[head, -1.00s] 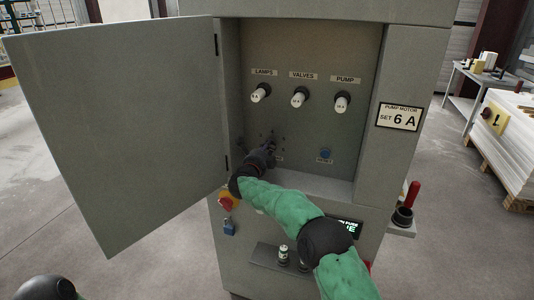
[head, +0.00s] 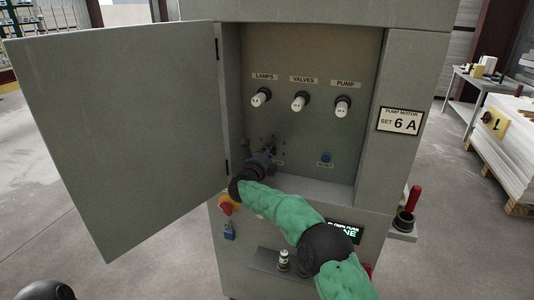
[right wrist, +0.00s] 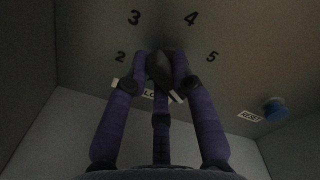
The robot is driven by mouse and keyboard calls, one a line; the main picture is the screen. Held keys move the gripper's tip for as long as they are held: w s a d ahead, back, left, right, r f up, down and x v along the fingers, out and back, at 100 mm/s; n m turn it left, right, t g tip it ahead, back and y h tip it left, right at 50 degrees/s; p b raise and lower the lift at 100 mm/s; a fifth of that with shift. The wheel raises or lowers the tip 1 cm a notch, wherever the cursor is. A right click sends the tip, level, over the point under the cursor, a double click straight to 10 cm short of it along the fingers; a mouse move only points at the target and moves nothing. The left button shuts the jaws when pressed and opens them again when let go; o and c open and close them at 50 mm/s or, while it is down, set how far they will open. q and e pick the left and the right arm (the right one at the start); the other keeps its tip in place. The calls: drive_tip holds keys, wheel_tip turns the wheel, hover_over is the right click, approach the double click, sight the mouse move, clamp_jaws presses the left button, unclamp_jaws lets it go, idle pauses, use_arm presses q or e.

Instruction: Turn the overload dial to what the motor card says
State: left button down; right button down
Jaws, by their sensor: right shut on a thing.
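The motor card (head: 400,121) on the cabinet's right front reads "PUMP MOTOR SET 6 A". My right gripper (head: 270,150) reaches into the open cabinet, to the dial low on the back panel, and hides most of it in the head view. In the right wrist view the gripper (right wrist: 162,62) is shut on the dark overload dial (right wrist: 163,72). The printed numbers 2, 3, 4 and 5 show around it; a 6 is not visible. I cannot tell where the dial's pointer stands. My left gripper is out of view.
A blue reset button (head: 325,157) sits right of the dial; it also shows in the right wrist view (right wrist: 275,108). LAMPS, VALVES and PUMP fuses (head: 300,101) are above. The cabinet door (head: 120,135) stands open at left.

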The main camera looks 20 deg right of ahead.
drive_tip(key=c, duration=1)
unclamp_jaws()
drive_tip(key=shift+f, duration=0.1)
drive_tip(key=shift+c, duration=0.2)
drive_tip(key=shift+s, duration=0.1)
drive_tip(key=v, duration=1.2)
